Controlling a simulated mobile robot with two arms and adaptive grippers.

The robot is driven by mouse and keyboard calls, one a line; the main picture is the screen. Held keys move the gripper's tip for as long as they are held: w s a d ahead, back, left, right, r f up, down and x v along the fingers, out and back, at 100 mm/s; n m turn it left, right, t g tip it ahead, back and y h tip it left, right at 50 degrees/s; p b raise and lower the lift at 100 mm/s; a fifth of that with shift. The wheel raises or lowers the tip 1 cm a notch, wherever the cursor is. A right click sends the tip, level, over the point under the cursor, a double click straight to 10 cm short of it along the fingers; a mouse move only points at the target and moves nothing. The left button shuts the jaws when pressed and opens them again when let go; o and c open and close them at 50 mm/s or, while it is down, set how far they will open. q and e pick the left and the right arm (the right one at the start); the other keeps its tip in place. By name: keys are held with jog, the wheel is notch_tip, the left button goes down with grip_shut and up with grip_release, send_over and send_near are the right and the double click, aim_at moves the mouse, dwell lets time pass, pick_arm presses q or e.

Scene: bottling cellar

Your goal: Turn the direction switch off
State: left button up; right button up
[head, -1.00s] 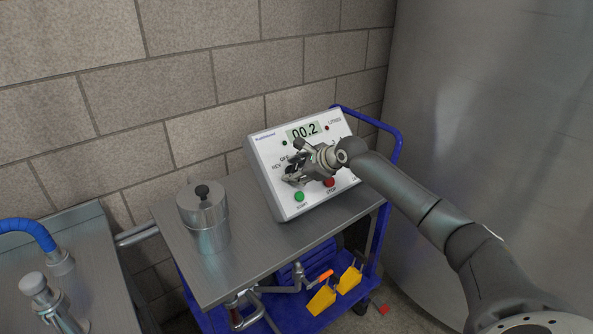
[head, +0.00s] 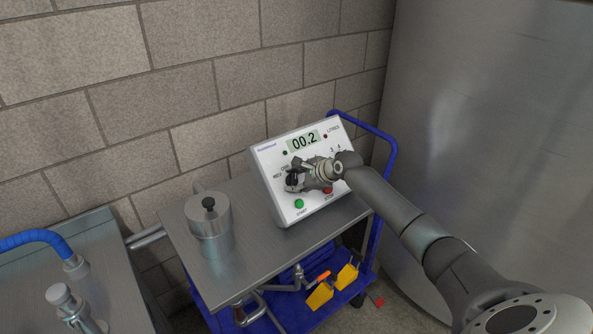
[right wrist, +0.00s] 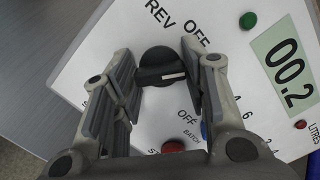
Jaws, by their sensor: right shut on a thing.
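The direction switch (right wrist: 160,65) is a black round knob with a grip bar and a short white mark. It is on the white control panel (head: 268,160). The white mark is on the knob's right side. My left gripper is out of view.
The panel stands on a steel-topped blue cart (head: 255,238). Its display (head: 304,142) reads 00.2. A green button (head: 299,204) and a red button (head: 328,190) sit close below my gripper. A metal canister (head: 209,226) stands to the left. A brick wall is behind.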

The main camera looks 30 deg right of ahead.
jog(key=shift+n+p, duration=0.5)
jog(key=shift+n, duration=0.5)
jog(key=shift+f+n+g+p, duration=0.1)
jog(key=shift+n+g+p, duration=0.35)
jog(key=shift+n, duration=1.65)
jog(key=o, duration=1)
jog(key=shift+o, duration=0.2)
jog(key=shift+s, duration=0.1)
jog(key=v, duration=1.2)
